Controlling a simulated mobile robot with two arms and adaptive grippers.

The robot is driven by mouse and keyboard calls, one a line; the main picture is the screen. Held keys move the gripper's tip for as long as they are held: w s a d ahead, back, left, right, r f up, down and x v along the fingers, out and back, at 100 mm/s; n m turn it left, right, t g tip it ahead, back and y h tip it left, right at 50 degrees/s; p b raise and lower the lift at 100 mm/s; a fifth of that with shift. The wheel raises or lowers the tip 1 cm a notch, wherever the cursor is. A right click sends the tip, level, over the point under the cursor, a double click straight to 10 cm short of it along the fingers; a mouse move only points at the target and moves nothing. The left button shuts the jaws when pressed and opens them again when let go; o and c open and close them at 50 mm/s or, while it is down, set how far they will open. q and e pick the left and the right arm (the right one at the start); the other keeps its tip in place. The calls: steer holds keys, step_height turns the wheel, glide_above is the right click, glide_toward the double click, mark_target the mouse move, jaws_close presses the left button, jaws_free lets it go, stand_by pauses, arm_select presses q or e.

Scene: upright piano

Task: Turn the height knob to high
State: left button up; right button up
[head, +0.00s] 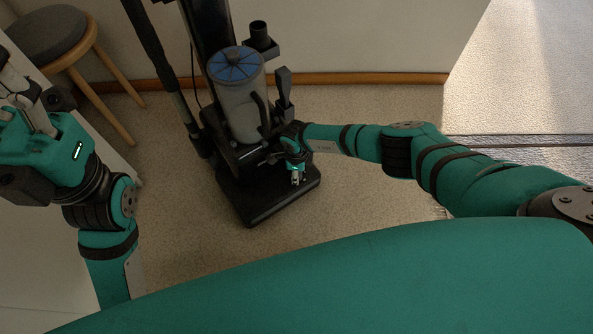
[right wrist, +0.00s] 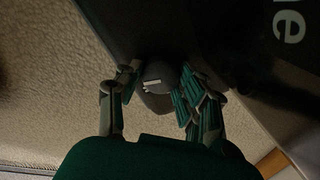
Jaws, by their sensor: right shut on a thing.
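A dark upright vacuum cleaner (head: 262,205) stands on the carpet in the head view, with a clear dust canister (head: 237,95) topped in blue. My right gripper (head: 297,178) is down at the vacuum's base. In the right wrist view, the dark round height knob (right wrist: 156,76) with a pale mark sits between the fingers of my right gripper (right wrist: 157,84), which is shut on it. The knob's setting labels cannot be read. In the head view the knob is not clearly visible. My left gripper (head: 27,100) is at the far left, away from the vacuum; its finger opening is unclear.
A round stool (head: 48,35) with wooden legs stands at the upper left. A white wall (head: 350,35) with a wooden baseboard (head: 360,78) runs behind the vacuum. The carpet (head: 190,245) in front of the vacuum is clear. A pale surface lies under my left arm.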

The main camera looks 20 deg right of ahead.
stand_by(0.4)
steer(key=o, duration=1.2)
steer(key=shift+c, duration=0.2)
steer(key=shift+s+a+r, duration=0.1)
steer(key=shift+s+r, duration=0.05)
steer(key=shift+r, duration=3.6)
steer(key=shift+c, duration=0.2)
